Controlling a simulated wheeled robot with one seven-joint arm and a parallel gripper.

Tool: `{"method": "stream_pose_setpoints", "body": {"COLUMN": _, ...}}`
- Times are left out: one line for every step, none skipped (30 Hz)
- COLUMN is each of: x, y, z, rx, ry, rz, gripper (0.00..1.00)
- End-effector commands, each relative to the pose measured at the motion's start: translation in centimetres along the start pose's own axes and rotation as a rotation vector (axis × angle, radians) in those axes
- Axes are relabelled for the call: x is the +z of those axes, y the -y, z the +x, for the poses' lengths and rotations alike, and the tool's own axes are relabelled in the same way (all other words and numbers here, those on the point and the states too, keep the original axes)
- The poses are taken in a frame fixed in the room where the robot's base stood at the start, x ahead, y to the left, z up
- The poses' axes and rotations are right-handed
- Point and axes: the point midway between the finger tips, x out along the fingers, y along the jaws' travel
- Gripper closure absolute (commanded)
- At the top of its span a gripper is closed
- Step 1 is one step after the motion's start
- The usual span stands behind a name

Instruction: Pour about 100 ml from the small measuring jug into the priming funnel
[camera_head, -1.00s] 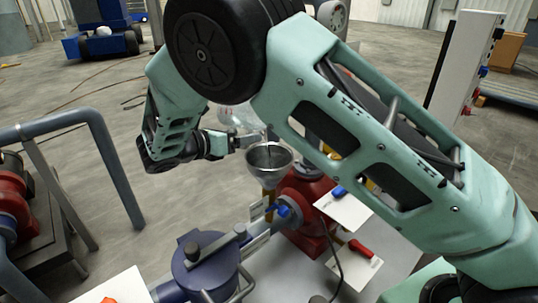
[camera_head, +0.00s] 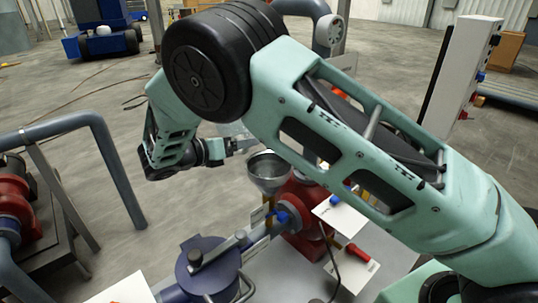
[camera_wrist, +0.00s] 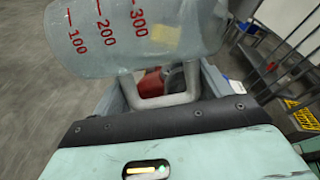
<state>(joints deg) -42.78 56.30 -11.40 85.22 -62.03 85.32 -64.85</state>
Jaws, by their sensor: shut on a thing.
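The clear measuring jug (camera_wrist: 130,35) has red marks 100, 200 and 300 and fills the top of the wrist view. In the head view only part of the jug (camera_head: 234,129) shows beside my arm, up and left of the funnel. My gripper (camera_head: 241,145) is shut on the jug's handle (camera_wrist: 165,99), which also shows in the wrist view. The grey metal priming funnel (camera_head: 268,174) stands upright, its mouth partly hidden by my arm. No stream is visible between jug and funnel. I cannot read the liquid level or the jug's exact tilt.
A red valve body (camera_head: 302,238) and blue-handled valve (camera_head: 286,216) are below the funnel. A dark blue lidded vessel (camera_head: 208,268) stands in front. A grey pipe rail (camera_head: 105,150) is at the left.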

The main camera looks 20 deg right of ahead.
Motion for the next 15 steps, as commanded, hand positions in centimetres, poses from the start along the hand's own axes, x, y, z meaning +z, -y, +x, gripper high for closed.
{"method": "stream_pose_setpoints", "body": {"x": -0.07, "y": -0.01, "z": 0.07, "rx": -0.002, "ry": 0.0, "rz": -0.003, "gripper": 0.62}}
{"method": "stream_pose_setpoints", "body": {"x": -0.02, "y": 0.03, "z": 0.06, "rx": -0.003, "ry": 0.0, "rz": -0.007, "gripper": 0.62}}
{"method": "stream_pose_setpoints", "body": {"x": 0.1, "y": 0.11, "z": 0.03, "rx": -0.004, "ry": 0.0, "rz": -0.015, "gripper": 0.62}}
{"method": "stream_pose_setpoints", "body": {"x": 0.19, "y": 0.19, "z": 0.01, "rx": -0.006, "ry": 0.001, "rz": -0.023, "gripper": 0.62}}
{"method": "stream_pose_setpoints", "body": {"x": 0.29, "y": 0.28, "z": -0.01, "rx": -0.009, "ry": 0.001, "rz": -0.033, "gripper": 0.62}}
{"method": "stream_pose_setpoints", "body": {"x": 0.21, "y": 0.36, "z": 0.02, "rx": -0.014, "ry": 0.001, "rz": -0.055, "gripper": 0.62}}
{"method": "stream_pose_setpoints", "body": {"x": 0.13, "y": 0.41, "z": 0.04, "rx": -0.019, "ry": 0.001, "rz": -0.075, "gripper": 0.62}}
{"method": "stream_pose_setpoints", "body": {"x": 0.06, "y": 0.47, "z": 0.06, "rx": -0.023, "ry": 0.001, "rz": -0.094, "gripper": 0.62}}
{"method": "stream_pose_setpoints", "body": {"x": -0.11, "y": 0.54, "z": 0.11, "rx": -0.03, "ry": 0.001, "rz": -0.121, "gripper": 0.62}}
{"method": "stream_pose_setpoints", "body": {"x": -0.25, "y": 0.58, "z": 0.15, "rx": -0.035, "ry": 0.001, "rz": -0.143, "gripper": 0.62}}
{"method": "stream_pose_setpoints", "body": {"x": -0.37, "y": 0.63, "z": 0.17, "rx": -0.04, "ry": 0.001, "rz": -0.164, "gripper": 0.62}}
{"method": "stream_pose_setpoints", "body": {"x": -0.57, "y": 0.68, "z": 0.23, "rx": -0.046, "ry": 0.001, "rz": -0.189, "gripper": 0.62}}
{"method": "stream_pose_setpoints", "body": {"x": -0.46, "y": 0.78, "z": 0.19, "rx": -0.049, "ry": 0.0, "rz": -0.202, "gripper": 0.62}}
{"method": "stream_pose_setpoints", "body": {"x": -0.41, "y": 0.86, "z": 0.18, "rx": -0.051, "ry": 0.0, "rz": -0.212, "gripper": 0.62}}
{"method": "stream_pose_setpoints", "body": {"x": -0.41, "y": 0.94, "z": 0.18, "rx": -0.055, "ry": 0.0, "rz": -0.226, "gripper": 0.62}}
